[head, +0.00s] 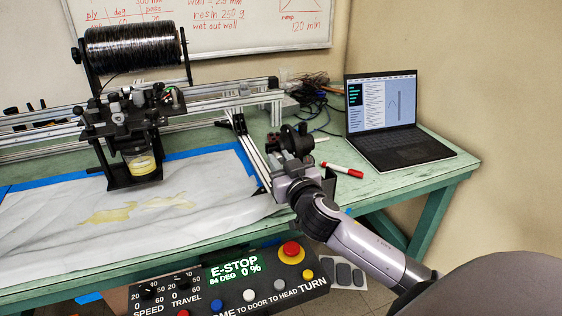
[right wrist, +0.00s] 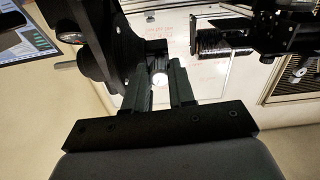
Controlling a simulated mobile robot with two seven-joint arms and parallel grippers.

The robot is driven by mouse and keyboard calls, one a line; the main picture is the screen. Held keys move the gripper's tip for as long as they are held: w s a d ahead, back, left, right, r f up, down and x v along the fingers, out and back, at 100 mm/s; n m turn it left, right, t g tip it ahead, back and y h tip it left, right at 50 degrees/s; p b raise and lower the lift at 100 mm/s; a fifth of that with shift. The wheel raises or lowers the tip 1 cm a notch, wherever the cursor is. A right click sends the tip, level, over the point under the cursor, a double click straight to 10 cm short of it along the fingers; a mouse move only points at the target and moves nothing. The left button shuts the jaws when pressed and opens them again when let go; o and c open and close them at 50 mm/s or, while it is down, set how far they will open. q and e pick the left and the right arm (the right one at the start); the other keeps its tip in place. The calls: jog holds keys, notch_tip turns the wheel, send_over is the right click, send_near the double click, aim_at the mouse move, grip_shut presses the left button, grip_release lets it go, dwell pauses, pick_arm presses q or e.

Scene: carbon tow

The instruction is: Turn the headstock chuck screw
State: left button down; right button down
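The black headstock (head: 292,140) with its chuck stands at the right end of the winding frame in the head view. It also shows as a dark block (right wrist: 110,45) at upper left in the right wrist view. My right gripper (head: 290,172) is close in front of the headstock. My left gripper is in neither view.
A red marker (head: 342,170) and an open laptop (head: 390,125) lie right of the headstock. The carriage with a resin cup (head: 140,163) and a black tow spool (head: 132,48) are left. A control box (head: 225,285) showing E-STOP sits at the table's front.

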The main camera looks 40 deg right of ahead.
jog(key=shift+n, duration=0.3)
jog(key=n+p, duration=0.2)
jog(key=n, duration=0.3)
jog(key=shift+r+n+p, duration=0.15)
jog(key=shift+n+p, duration=0.15)
jog(key=shift+p, duration=0.05)
jog(key=shift+n+y+p, duration=0.3)
jog(key=shift+n+p, duration=0.6)
jog(key=shift+n, duration=1.2)
jog(key=c, duration=1.2)
grip_release()
